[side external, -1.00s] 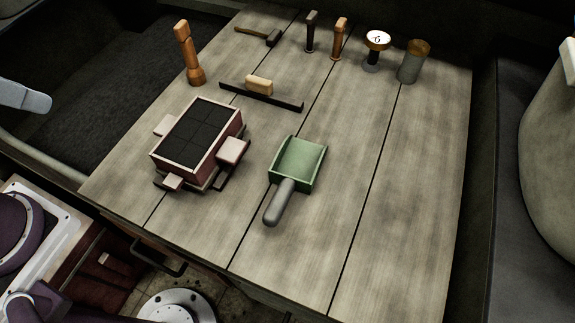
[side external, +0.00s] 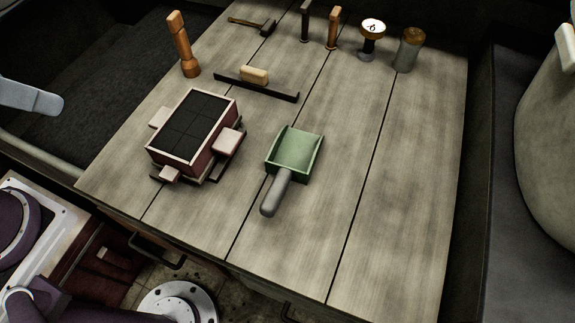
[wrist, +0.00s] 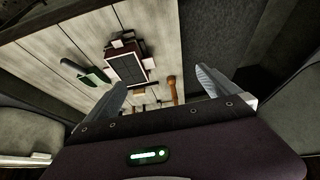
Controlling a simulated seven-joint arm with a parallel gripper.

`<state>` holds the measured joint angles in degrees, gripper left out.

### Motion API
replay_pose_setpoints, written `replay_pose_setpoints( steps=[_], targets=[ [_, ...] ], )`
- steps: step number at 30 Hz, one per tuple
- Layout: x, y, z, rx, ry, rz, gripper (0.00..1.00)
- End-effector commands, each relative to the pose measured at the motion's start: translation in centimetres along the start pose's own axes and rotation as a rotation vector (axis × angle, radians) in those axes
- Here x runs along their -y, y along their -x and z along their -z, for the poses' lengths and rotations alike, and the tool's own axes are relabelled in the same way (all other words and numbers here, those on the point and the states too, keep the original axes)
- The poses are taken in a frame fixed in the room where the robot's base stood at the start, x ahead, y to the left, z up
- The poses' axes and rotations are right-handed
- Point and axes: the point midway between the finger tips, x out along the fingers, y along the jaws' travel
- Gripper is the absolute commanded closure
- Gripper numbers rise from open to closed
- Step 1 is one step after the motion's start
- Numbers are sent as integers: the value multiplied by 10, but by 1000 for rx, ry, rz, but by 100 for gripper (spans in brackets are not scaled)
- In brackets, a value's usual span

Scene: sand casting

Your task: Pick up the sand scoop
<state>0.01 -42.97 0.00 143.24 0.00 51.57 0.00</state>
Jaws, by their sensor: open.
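The sand scoop (side external: 295,152) has an open green pan and a thick grey handle (side external: 275,193). It lies on the wooden table (side external: 375,215), handle toward the front edge. In the wrist view the scoop (wrist: 97,75) shows small and far off, left of the gripper fingers. My gripper (wrist: 160,78) is open in the wrist view, its two grey fingers wide apart with nothing between them. It is well away from the scoop and does not touch it.
A red mold box (side external: 193,130) with dark sand stands left of the scoop. A dark bar with a wooden grip (side external: 255,76) lies behind. The table's right side is clear.

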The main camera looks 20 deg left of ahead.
Motion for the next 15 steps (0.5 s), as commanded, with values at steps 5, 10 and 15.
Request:
replay_pose_setpoints(
  steps=[5,10,15],
  targets=[
    [-1,0,3,7,-15,-2,0],
    [-35,-8,51,143,-303,-64,0],
    [-121,-54,99,333,-770,-216,0]
  ],
)
